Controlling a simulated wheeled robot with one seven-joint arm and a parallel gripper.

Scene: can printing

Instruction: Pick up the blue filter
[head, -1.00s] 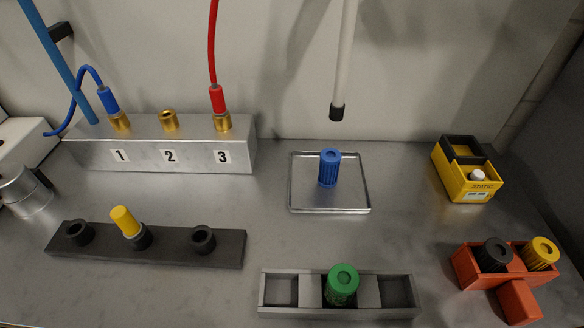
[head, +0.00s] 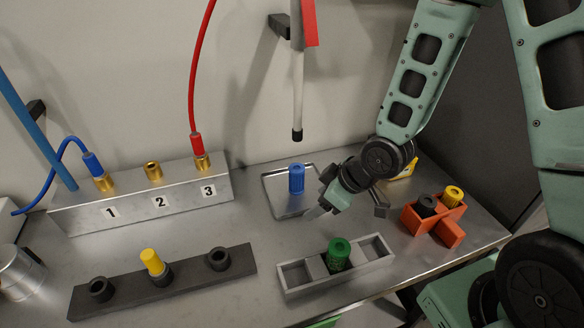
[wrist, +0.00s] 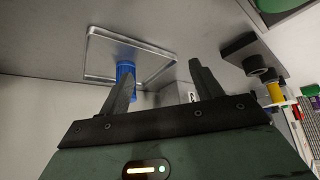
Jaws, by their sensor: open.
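The blue filter (head: 297,179) is a ribbed blue cylinder standing upright on a shallow metal tray (head: 277,207). It also shows in the wrist view (wrist: 125,72), partly hidden behind one finger. My gripper (head: 318,207) is to the right of the filter and slightly nearer the front, apart from it. In the wrist view my gripper (wrist: 160,82) has its two fingers spread with nothing between them. The filter appears by the left finger, beyond it.
A grey three-slot holder (head: 333,277) with a green filter (head: 339,254) stands in front. A red holder (head: 433,228) with black and yellow filters is at right. A numbered metal block (head: 140,205) and dark rack (head: 200,277) are at left. A white pipe (head: 297,90) hangs above the tray.

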